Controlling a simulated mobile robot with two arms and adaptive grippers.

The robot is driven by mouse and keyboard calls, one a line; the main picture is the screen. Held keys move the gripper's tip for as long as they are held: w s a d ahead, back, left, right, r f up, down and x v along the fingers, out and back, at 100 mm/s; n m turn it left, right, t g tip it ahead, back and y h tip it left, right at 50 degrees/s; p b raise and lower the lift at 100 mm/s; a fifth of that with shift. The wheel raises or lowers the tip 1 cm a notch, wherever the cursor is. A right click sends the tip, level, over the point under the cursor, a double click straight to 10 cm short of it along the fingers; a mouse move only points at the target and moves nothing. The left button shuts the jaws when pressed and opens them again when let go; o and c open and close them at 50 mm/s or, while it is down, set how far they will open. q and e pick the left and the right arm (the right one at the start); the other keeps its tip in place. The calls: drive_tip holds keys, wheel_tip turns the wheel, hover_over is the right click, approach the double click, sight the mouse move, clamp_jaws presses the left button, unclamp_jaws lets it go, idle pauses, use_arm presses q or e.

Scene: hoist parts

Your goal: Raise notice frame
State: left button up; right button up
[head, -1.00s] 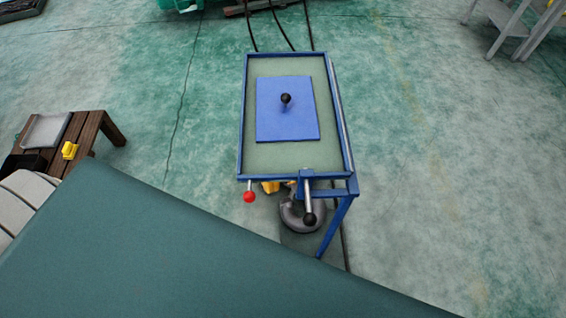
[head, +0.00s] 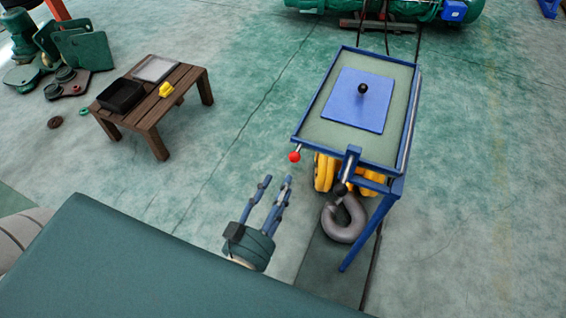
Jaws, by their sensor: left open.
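The blue-rimmed frame (head: 411,125) with a grey-green panel stands on blue legs right of centre in the head view. I take it for the notice frame. A blue plate (head: 358,110) with a black knob (head: 362,88) lies on its panel. A red ball handle (head: 295,157) sticks out at its near left corner, and a black ball lever (head: 341,188) at its near edge. My left gripper (head: 277,181) is open and empty, below and left of the red ball, apart from the frame in the picture. My right gripper is not in view.
A grey hook (head: 343,219) and yellow parts (head: 325,172) sit under the frame's near end. A wooden table (head: 150,117) with a black tray (head: 121,96) and a yellow object (head: 170,90) stands left. Green machinery (head: 420,9) lies behind. The floor between table and frame is clear.

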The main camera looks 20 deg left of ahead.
sight(292, 161)
use_arm(q)
drive_tip(key=w+b, duration=0.2)
drive_tip(key=w, duration=0.7)
drive_tip(key=shift+w+d+f, duration=0.1)
drive_tip(key=shift+w, duration=0.85)
clamp_jaws()
